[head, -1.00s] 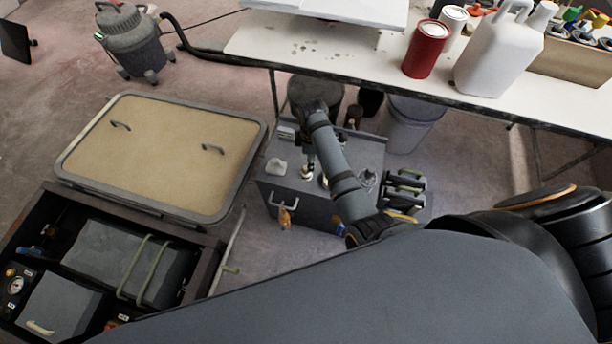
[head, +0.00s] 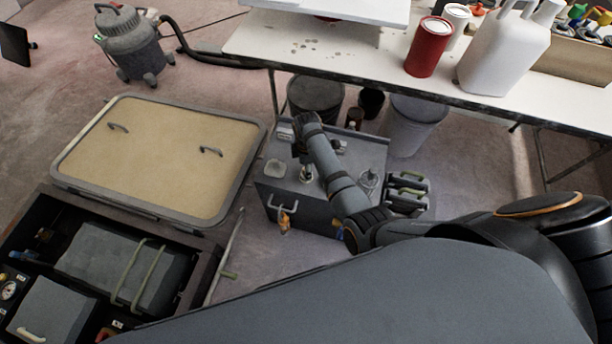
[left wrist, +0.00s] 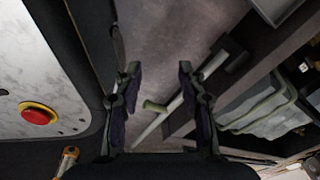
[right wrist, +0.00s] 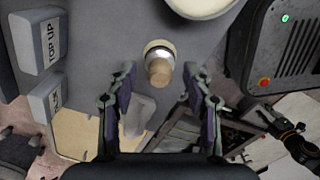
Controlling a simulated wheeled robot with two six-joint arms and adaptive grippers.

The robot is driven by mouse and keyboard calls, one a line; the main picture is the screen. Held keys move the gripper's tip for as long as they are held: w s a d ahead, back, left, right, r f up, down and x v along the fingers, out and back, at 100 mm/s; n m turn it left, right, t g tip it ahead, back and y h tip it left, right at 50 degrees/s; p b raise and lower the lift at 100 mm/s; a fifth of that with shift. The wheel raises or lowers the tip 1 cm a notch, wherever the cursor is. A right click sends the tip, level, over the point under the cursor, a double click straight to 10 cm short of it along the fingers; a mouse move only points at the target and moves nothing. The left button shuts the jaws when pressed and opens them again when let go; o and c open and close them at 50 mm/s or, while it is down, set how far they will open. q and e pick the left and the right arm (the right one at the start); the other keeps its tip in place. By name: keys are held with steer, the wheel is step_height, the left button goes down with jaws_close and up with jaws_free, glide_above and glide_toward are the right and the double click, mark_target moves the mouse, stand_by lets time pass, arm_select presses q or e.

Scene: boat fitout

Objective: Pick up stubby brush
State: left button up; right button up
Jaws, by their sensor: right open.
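A short, round piece with a pale wooden knob and a metallic band, apparently the stubby brush (right wrist: 159,62), stands on a grey surface in the right wrist view. My right gripper (right wrist: 160,85) is open, with the piece between and just beyond its fingertips; I see no contact. In the head view my right arm reaches over the grey cabinet (head: 318,205), and a small light piece (head: 306,173) on its top is partly covered by the gripper. My left gripper (left wrist: 158,70) is open and empty above the floor in the left wrist view.
The white worktable (head: 340,60) overhangs behind; an open locker (head: 205,262) lies left.

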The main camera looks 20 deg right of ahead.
steer(key=shift+f, duration=0.6)
arm_select(q)
steer(key=shift+w, duration=0.5)
arm_select(e)
jaws_close()
